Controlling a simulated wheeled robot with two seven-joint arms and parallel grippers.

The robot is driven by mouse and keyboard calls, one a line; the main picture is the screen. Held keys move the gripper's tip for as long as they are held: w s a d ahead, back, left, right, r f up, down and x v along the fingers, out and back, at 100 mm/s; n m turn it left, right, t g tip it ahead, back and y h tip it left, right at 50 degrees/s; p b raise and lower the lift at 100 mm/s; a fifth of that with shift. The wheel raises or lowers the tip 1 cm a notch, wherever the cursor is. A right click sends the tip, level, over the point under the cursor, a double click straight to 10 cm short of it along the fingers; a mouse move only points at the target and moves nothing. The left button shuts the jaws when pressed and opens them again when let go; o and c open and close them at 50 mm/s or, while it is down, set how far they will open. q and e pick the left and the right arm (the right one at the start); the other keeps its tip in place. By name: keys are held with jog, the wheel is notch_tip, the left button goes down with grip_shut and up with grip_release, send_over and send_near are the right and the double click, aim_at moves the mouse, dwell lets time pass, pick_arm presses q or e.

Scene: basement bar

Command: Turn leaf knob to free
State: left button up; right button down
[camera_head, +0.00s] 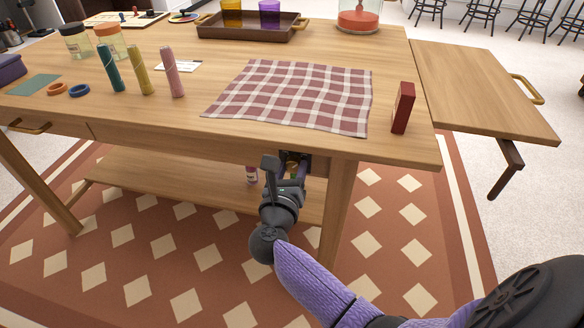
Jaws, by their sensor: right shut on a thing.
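The wooden table (190,90) has a side leaf (480,85) standing out level at its right end, with a brass handle (528,89) on the outer edge and a dark support bracket (506,165) below. My right gripper (285,163) is under the front edge of the tabletop, near the right front leg. It is shut on a small part beneath the apron, likely the leaf knob, which the gripper and table edge mostly hide. The knob's turn cannot be made out. My left gripper is not in view.
Several rolls, jars and a brown tray (245,34) are further left and back. The table leg (338,205) and lower shelf (150,180) flank my right gripper.

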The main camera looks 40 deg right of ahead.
jog(key=n+p, duration=0.2)
jog(key=n, duration=0.1)
jog(key=shift+r, duration=0.15)
jog(key=n+p, duration=0.1)
jog(key=n, duration=0.2)
jog(key=shift+n+p, duration=0.4)
jog(key=n+p, duration=0.1)
jog(key=n, duration=0.1)
jog(key=shift+n, duration=0.4)
jog(key=shift+n+p, duration=0.4)
jog(key=shift+n, duration=0.5)
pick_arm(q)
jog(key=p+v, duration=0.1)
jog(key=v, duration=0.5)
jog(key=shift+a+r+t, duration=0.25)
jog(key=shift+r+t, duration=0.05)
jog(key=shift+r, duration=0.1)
pick_arm(e)
jog(key=n, duration=0.5)
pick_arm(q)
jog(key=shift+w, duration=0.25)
pick_arm(e)
jog(key=shift+f+n, duration=0.2)
jog(key=shift+n, duration=0.1)
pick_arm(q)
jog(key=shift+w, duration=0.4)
